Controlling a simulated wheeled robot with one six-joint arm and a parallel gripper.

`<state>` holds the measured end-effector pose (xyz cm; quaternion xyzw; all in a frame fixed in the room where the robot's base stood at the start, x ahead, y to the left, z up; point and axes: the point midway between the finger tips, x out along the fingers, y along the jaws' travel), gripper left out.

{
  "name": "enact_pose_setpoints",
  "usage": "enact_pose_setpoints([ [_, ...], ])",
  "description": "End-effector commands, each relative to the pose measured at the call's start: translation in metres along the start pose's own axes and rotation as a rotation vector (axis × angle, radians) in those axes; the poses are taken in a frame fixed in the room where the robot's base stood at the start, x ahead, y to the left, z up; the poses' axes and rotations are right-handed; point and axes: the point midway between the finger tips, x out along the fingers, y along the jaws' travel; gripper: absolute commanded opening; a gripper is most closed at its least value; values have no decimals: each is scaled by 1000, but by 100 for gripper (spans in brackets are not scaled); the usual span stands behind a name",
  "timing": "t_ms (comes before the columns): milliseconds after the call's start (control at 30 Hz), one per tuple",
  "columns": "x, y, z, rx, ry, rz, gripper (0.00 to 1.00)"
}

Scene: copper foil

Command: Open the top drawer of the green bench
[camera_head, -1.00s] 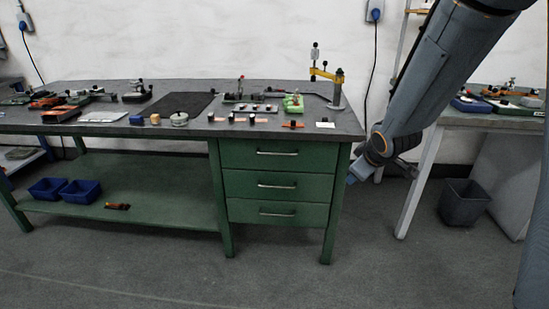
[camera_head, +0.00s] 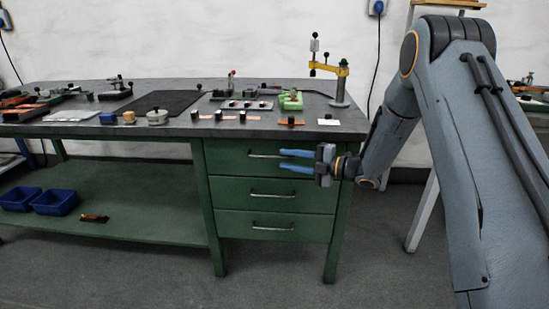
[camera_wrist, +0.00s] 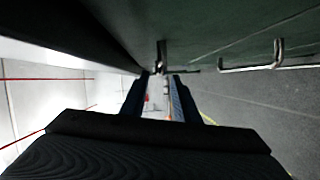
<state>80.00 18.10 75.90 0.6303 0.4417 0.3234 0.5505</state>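The green bench (camera_head: 216,222) stands ahead with a column of three drawers at its right end. The top drawer (camera_head: 226,160) is shut, its front flush with the others. Its metal bar handle (camera_head: 264,156) also shows in the wrist view (camera_wrist: 161,58). My gripper (camera_head: 282,160) is at the right part of the top drawer front, its blue fingers pointing left along the handle. The fingers are apart with a gap between them, also in the wrist view (camera_wrist: 158,77). The handle lines up with that gap near the fingertips; I cannot tell whether it is between them.
The second drawer's handle (camera_head: 273,195) is just below; the lowest handle (camera_head: 272,227) is further down. The tabletop (camera_head: 215,130) overhangs above my gripper and bears several small parts and a yellow-armed stand (camera_head: 340,85). Blue bins (camera_head: 55,203) sit on the lower shelf. The floor in front is clear.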

Motion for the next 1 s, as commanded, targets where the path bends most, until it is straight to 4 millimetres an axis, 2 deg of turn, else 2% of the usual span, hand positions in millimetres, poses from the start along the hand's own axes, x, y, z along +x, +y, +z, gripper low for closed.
enact_pose_setpoints([
  [100,22,0,-2,0,4,0,28],
  [300,47,0,0,2,0,0,28],
  [500,58,1,1,2,-4,1,28],
  [733,57,1,2,2,-6,1,28],
  [767,57,1,2,2,-6,1,26],
  [900,57,0,2,3,-6,1,3],
  [1000,57,0,2,3,-6,1,0],
])
